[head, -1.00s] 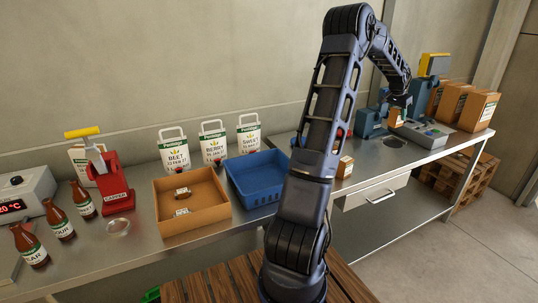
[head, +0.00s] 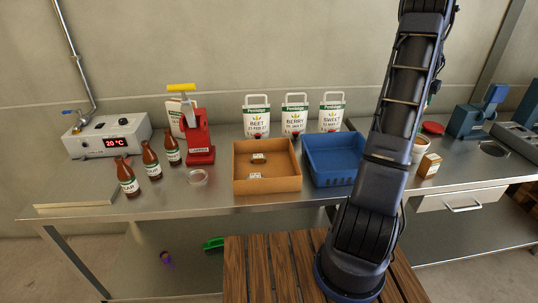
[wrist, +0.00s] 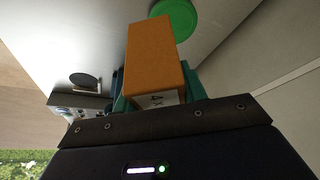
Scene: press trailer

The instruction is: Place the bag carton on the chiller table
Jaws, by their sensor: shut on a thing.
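My gripper (wrist: 155,88) is shut on an orange-brown carton (wrist: 152,48) with a small printed white label, seen between its teal fingers in the wrist view. I take this to be the bag carton. In the head view the arm rises out of the top of the picture, so my gripper and the held carton are hidden there. The chiller table, the long steel bench (head: 85,190) on the left, carries a grey chiller unit (head: 108,136) reading 20 °C.
Several brown bottles (head: 127,179), a red capper (head: 199,145), a cardboard tray (head: 267,185) and a blue crate (head: 333,177) occupy the left bench. A small brown carton (head: 429,165) stands on the right bench. Wooden slats (head: 290,270) lie in front.

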